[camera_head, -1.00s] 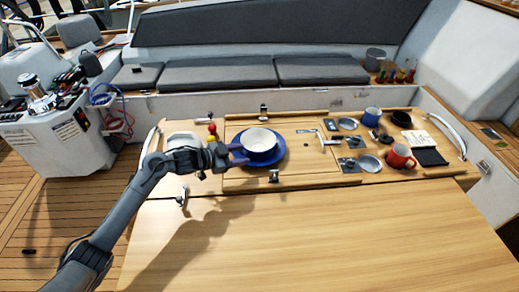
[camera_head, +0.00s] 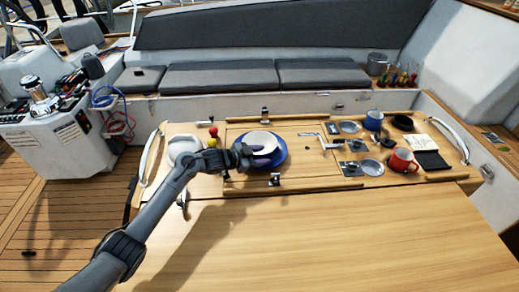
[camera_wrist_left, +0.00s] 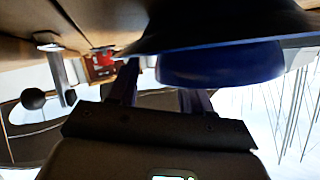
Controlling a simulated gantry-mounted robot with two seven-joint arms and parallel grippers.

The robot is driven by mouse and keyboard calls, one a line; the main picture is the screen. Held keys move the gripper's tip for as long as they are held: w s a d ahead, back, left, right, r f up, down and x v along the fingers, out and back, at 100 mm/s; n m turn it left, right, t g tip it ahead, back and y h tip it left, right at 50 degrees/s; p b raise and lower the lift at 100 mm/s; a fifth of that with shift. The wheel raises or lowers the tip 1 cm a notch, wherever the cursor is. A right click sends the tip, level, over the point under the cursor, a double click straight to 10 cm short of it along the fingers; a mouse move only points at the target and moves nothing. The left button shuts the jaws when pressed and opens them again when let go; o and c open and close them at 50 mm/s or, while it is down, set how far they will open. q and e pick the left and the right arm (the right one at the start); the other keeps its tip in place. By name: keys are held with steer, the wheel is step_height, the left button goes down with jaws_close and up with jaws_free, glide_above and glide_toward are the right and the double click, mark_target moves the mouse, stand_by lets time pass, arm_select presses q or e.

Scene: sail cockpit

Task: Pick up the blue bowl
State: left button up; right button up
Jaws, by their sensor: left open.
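The bowl (camera_head: 262,137), with a pale inside, sits on a blue plate (camera_head: 280,160) on the wooden table. Its blue outer wall (camera_wrist_left: 220,65) fills the upper right of the left wrist view, where the scene appears upside down. My left gripper (camera_head: 258,154) reaches in from the left and covers the bowl's near left side. In the left wrist view its fingers (camera_wrist_left: 160,90) are apart, with the bowl wall close by. I cannot tell whether they touch it or straddle it. My right gripper is not in view.
A white dish (camera_head: 184,146) and a stand with red and yellow balls (camera_head: 213,136) are to the left. A red mug (camera_head: 401,161), a blue mug (camera_head: 373,119) and a black book (camera_head: 432,160) are to the right. The near table panel (camera_head: 330,235) is clear.

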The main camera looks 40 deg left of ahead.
arm_select(q)
steer(key=shift+c, duration=0.4)
jaws_close()
steer(key=shift+r, duration=0.25)
